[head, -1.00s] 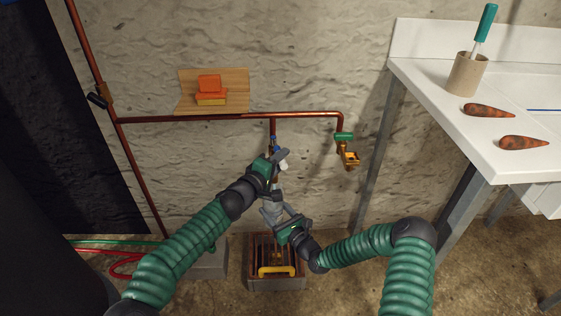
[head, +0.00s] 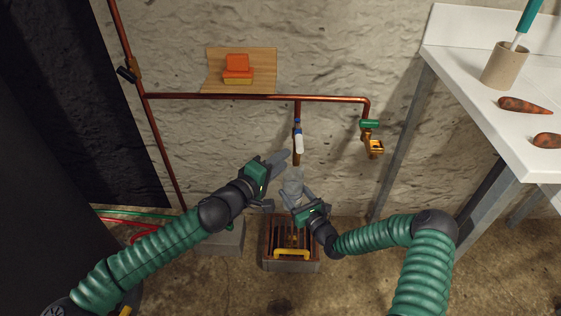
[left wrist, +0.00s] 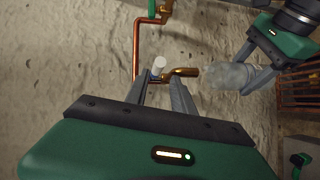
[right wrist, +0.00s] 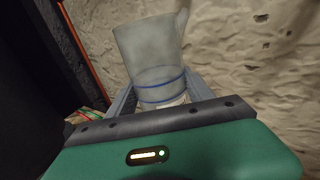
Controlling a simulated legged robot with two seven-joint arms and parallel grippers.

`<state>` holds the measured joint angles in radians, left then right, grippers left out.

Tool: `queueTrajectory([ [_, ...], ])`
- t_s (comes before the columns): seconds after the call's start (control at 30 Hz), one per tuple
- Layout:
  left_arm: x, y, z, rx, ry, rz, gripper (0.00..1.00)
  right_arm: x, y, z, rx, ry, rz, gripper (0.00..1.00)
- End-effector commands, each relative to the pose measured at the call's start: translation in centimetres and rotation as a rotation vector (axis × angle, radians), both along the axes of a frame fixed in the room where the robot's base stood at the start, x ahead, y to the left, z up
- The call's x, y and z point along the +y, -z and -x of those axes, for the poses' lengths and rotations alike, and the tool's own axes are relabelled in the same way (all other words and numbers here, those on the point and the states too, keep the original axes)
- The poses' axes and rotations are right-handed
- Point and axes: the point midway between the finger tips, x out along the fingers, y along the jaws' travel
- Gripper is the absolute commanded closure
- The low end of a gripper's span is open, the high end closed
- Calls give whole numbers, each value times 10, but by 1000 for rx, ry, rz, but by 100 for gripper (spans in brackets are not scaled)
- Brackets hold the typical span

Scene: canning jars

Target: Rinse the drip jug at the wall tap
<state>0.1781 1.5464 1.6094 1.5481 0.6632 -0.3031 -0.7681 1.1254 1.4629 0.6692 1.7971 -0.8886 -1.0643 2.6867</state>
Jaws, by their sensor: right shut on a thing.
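The wall tap (head: 297,147) has a brass body and a white lever and hangs from the copper pipe. In the left wrist view, its lever (left wrist: 160,65) and spout (left wrist: 182,72) show past my fingers. The drip jug (head: 293,182) is cloudy and clear, upright just below the spout. My right gripper (head: 292,202) is shut on it, low down. The right wrist view shows the jug (right wrist: 150,50) with blue bands between the fingers. My left gripper (head: 279,180) is open and empty, left of the tap and apart from it. I see no water stream.
A grated drain box (head: 291,243) with a yellow handle stands below the jug. A green-handled tap (head: 371,137) is to the right. A wooden shelf (head: 262,70) holds orange blocks above. A white table (head: 460,80) bounds the right, and hoses lie at the left.

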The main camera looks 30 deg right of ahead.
Motion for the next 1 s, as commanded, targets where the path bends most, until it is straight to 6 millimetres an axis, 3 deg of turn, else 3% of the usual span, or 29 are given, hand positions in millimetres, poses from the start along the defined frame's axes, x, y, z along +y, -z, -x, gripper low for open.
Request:
queueTrajectory([
  [0.17,0,0,0,0,0,0,72,0,0,0,-1,0,0,100],
  [0.4,10,17,4,-9,-122,-83,100,0,-1,0,-1,0,0,100],
  [0.6,37,5,4,-78,-336,-23,100,0,-1,0,-1,0,0,100],
  [0.73,44,-6,4,-101,-386,39,100,0,0,0,-1,0,1,100],
  [1.0,17,-5,-26,-97,-391,49,100,0,0,0,-1,0,0,100],
])
